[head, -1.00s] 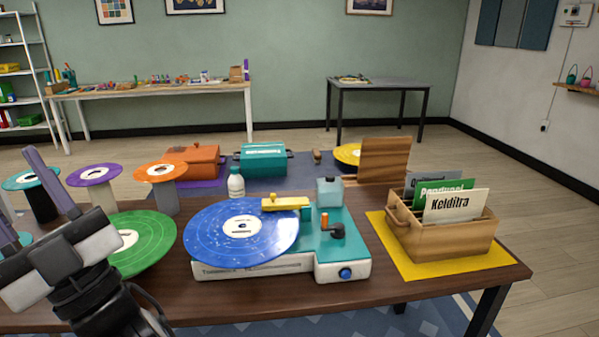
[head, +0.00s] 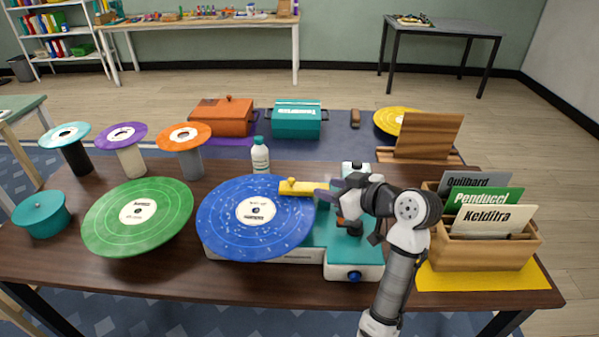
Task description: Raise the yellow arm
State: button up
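The yellow arm (head: 298,188) is a short flat bar with a small knob on top. It lies across the right part of the blue speckled record (head: 240,228) on the teal and white turntable (head: 312,237). My gripper (head: 322,191) is at the right end of the yellow arm, with its purple-grey fingers pointing left at it. I cannot tell whether they touch it or how far apart they are. My wrist and forearm hide much of the turntable's right side, including most of its crank. The blue knob (head: 354,276) shows on the turntable's front.
A green record (head: 160,232) lies left of the turntable, near a teal round pot (head: 42,214). Several small records stand on posts behind. A white bottle (head: 260,157) stands just behind the turntable. A wooden crate (head: 480,252) of sleeves stands to the right on a yellow mat (head: 470,280).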

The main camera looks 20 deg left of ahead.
aim_at(292, 179)
jog(key=p+x, duration=0.3)
jog(key=x, duration=1)
jog(key=shift+a, duration=0.2)
grip_shut()
